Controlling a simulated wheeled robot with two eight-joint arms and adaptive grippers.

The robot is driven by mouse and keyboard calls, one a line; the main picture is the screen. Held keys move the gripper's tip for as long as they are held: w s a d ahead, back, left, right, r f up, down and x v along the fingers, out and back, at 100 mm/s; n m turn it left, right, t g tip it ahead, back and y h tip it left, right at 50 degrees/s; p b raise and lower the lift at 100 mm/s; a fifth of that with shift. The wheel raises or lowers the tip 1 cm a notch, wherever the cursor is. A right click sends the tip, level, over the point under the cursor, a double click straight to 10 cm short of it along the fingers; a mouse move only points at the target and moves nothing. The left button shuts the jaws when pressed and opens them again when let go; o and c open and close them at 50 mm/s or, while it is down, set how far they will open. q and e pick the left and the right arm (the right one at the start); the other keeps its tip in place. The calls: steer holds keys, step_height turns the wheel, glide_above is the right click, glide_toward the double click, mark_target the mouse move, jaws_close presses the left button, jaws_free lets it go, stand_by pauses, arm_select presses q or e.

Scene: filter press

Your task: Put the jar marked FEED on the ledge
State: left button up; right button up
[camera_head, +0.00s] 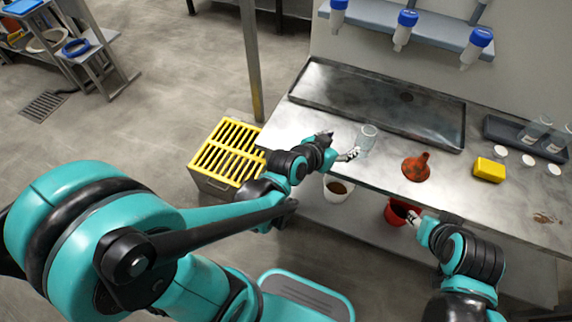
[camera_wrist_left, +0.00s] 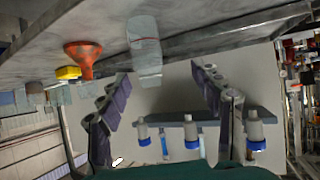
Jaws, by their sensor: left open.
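A clear jar (camera_head: 366,140) stands on the metal bench (camera_head: 385,185), just beyond my left gripper (camera_head: 340,145). My left gripper is open and empty, its fingers apart and pointing toward the jar. In the left wrist view the jar (camera_wrist_left: 144,50) shows upside down, above and between the open fingers (camera_wrist_left: 160,98). No FEED mark can be read. More clear jars (camera_head: 535,130) stand at the right in a dark tray. A grey-blue ledge (camera_head: 375,16) runs along the back wall. My right gripper (camera_head: 412,217) is at the bench's front edge; its fingers are too small to judge.
White bottles with blue caps (camera_head: 403,30) are at the ledge. An orange funnel (camera_head: 416,167), a yellow block (camera_head: 489,170) and white discs (camera_head: 527,160) lie right of the jar. A shallow metal tray (camera_head: 330,85) lies behind it. A red bucket (camera_head: 398,212) is below the front edge.

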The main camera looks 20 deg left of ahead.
arm_select(q)
steer(key=s+a+r+n+g+y, duration=0.1)
steer(key=s+a+g+y, duration=0.1)
steer(key=s+a, duration=0.3)
steer(key=s+a+r+n+g+y, duration=0.1)
steer(key=s+a, duration=0.4)
steer(key=s, duration=0.5)
steer(key=shift+s+a+r+n+g+y, duration=0.15)
steer(key=shift+a+n+g+y, duration=0.25)
steer(key=shift+n+g+y, duration=0.3)
